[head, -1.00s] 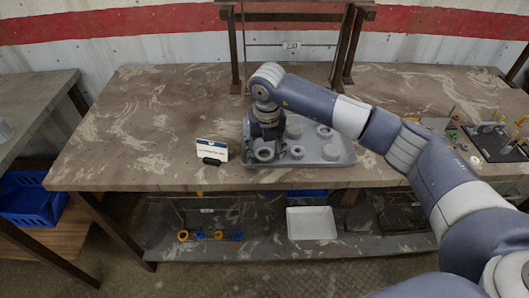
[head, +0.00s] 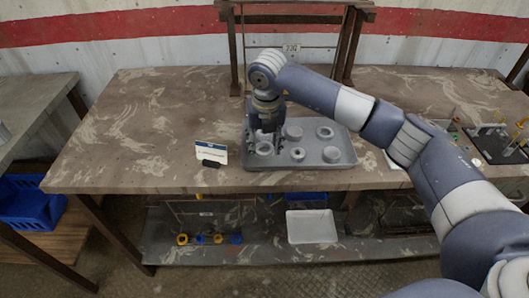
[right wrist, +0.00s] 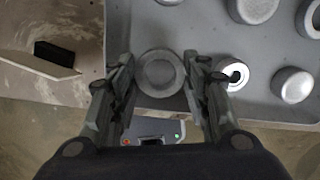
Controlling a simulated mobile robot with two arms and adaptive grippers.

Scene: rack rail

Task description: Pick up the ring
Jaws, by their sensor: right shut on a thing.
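A grey ring (head: 264,149) shows at the left end of the grey tray in the head view. My right gripper (head: 266,134) points down at it from above. In the right wrist view my right gripper (right wrist: 163,88) has a finger on each side of the ring (right wrist: 160,74) and is shut on it. The ring appears slightly above the tray, though the gap is hard to judge. My left gripper is not in view.
The tray (head: 345,157) holds several other grey round parts, including a small ring-shaped one (head: 298,154) close by. A small sign (head: 211,154) with a black base stands left of the tray. A metal rack (head: 236,50) stands behind. The table's left side is clear.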

